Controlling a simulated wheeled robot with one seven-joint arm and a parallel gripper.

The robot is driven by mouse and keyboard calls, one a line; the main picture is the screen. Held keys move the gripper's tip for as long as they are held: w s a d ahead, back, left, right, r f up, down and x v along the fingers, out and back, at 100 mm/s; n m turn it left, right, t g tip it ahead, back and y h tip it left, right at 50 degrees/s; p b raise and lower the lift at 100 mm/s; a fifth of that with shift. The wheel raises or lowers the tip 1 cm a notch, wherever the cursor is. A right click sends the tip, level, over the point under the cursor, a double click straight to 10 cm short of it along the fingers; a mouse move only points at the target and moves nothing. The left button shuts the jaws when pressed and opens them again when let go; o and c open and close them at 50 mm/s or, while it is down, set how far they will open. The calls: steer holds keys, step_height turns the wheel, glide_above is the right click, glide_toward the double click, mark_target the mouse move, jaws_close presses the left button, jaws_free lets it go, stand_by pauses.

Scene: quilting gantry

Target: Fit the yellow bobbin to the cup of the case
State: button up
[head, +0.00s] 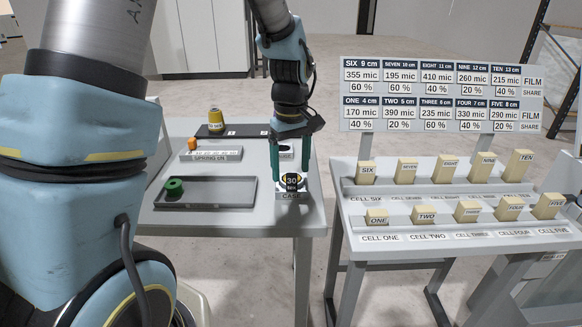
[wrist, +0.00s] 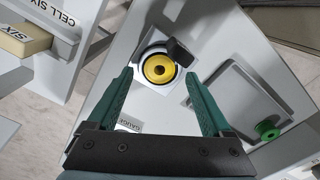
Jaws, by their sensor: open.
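The yellow bobbin (wrist: 158,69), a round disc with a dark centre hole, sits in the round cup of the case (wrist: 146,52) in the wrist view. A black block (wrist: 181,52) stands at the cup's edge, beside the bobbin. In the head view the case (head: 291,196) is at the table's front right, with a black piece marked 30 hiding most of the bobbin. My gripper (head: 290,168) is open above the case; in the wrist view its green fingers (wrist: 159,76) lie on either side of the bobbin, apart from it. I cannot tell how deep the bobbin sits.
A grey tray (head: 222,199) holds a green piece (head: 174,187) to the left. Behind are a spring block (head: 211,155) with an orange piece and a black plate (head: 240,131) with a yellow can (head: 216,118). A second table (head: 390,258) with labelled cells stands right.

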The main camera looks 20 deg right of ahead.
step_height(320, 180, up, 10)
steer(key=b, duration=0.1)
steer(key=shift+r, duration=0.2)
stand_by(0.6)
steer(key=a+f+m, duration=0.1)
steer(key=a+f, duration=0.1)
steer(key=a, duration=0.4)
steer(key=a+f, duration=0.2)
steer(key=a, duration=0.5)
steer(key=s+a+f+m+t, duration=0.1)
steer(key=a+f, duration=0.2)
steer(key=a, duration=0.4)
steer(key=shift+f+m, duration=0.1)
steer(key=shift+m, duration=0.2)
steer(key=shift+m+t, duration=0.3)
steer(key=shift+m, duration=0.3)
steer(key=s+a, duration=0.1)
steer(key=s+a+f, duration=0.1)
steer(key=a, duration=0.1)
steer(key=s+a+f, duration=0.1)
steer(key=a, duration=0.1)
steer(key=shift+s+a+f, duration=0.1)
steer(key=shift+a, duration=0.15)
